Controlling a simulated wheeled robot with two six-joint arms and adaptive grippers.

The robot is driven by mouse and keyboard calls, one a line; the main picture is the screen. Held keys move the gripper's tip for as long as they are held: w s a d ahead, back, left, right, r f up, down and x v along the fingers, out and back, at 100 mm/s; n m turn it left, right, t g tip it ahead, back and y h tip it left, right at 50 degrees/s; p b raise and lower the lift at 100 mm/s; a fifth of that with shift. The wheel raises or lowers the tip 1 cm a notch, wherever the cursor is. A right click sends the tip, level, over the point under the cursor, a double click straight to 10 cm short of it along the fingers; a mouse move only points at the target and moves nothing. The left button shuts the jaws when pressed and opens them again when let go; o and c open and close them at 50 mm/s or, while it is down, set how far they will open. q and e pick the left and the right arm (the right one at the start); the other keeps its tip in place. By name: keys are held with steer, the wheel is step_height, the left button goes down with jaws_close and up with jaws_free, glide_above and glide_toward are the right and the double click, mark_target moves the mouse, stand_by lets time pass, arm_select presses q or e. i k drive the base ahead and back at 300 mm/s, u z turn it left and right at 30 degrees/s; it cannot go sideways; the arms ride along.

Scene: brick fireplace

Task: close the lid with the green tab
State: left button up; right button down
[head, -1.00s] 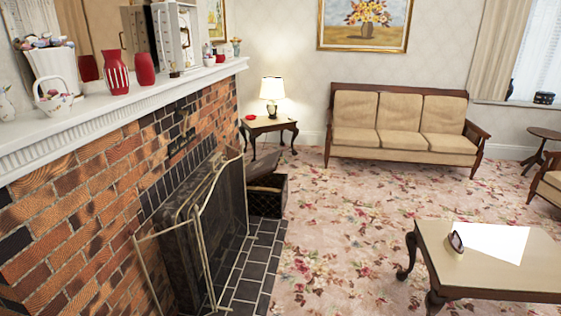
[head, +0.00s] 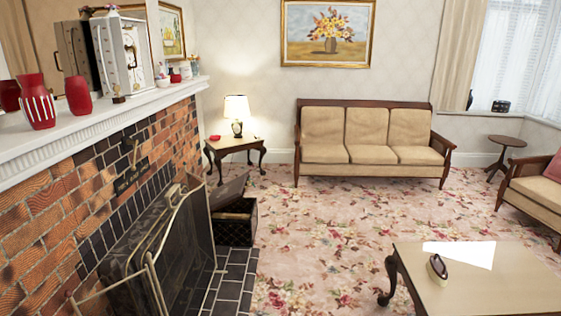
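A dark box (head: 235,222) stands on the floor at the far end of the hearth, beside the fire screen. Its lid (head: 228,190) is raised and tilted, and the box's top looks open. I cannot make out a green tab on it from here. Neither of my grippers is in view.
The brick fireplace with its white mantel (head: 120,115) runs along the left, with a metal fire screen (head: 175,250) on the tiled hearth (head: 233,285). A low table (head: 480,285) stands at the lower right. A sofa (head: 370,135) is at the back. The carpet (head: 320,230) between is clear.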

mark_target(230, 192)
steer(key=z, duration=0.35)
steer(key=i, duration=2.45)
steer(key=u, duration=0.4)
steer(key=i, duration=2.05)
steer(key=u, duration=0.85)
